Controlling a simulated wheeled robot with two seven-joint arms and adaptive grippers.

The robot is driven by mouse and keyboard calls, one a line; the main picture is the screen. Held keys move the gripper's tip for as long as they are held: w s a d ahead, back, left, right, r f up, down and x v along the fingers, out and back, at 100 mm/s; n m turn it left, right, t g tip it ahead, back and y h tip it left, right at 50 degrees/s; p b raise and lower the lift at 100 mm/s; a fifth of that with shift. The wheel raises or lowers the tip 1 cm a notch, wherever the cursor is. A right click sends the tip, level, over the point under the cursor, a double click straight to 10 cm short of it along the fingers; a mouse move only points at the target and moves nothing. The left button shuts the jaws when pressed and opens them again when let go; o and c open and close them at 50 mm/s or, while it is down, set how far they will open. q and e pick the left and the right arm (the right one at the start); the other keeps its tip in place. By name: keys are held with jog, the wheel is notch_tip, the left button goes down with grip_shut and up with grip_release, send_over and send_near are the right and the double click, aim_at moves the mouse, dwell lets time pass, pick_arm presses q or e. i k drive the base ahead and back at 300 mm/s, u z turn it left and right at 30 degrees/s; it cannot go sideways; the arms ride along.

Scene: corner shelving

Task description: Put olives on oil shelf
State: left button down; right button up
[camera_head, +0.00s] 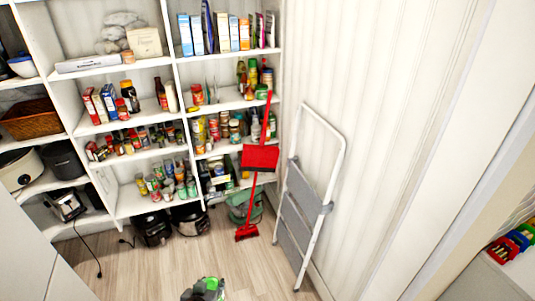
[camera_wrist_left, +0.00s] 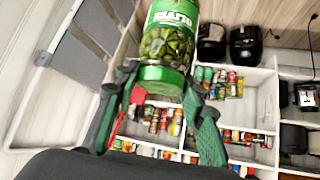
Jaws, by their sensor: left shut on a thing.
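A jar of green olives (camera_wrist_left: 168,42) with a green lid and label fills the upper middle of the left wrist view. My left gripper (camera_wrist_left: 158,82) is shut on it near the lid, one finger on each side. In the head view my left gripper (camera_head: 204,289) shows at the bottom edge, over the floor and well in front of the shelves. Tall bottles that look like oil (camera_head: 253,74) stand on the second shelf (camera_head: 226,101) of the right column, near the wall. My right gripper is not in view.
White shelving (camera_head: 176,90) holds several jars, cans and boxes. A red broom and dustpan (camera_head: 260,158) lean before the right column's lower shelves. A folding step ladder (camera_head: 307,200) leans on the right wall. Black appliances (camera_head: 152,228) stand on the floor. The wooden floor (camera_head: 140,275) in front is clear.

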aim_at(236, 103)
jog(key=i, duration=0.75)
jog(key=u, duration=0.65)
jog(key=i, duration=0.65)
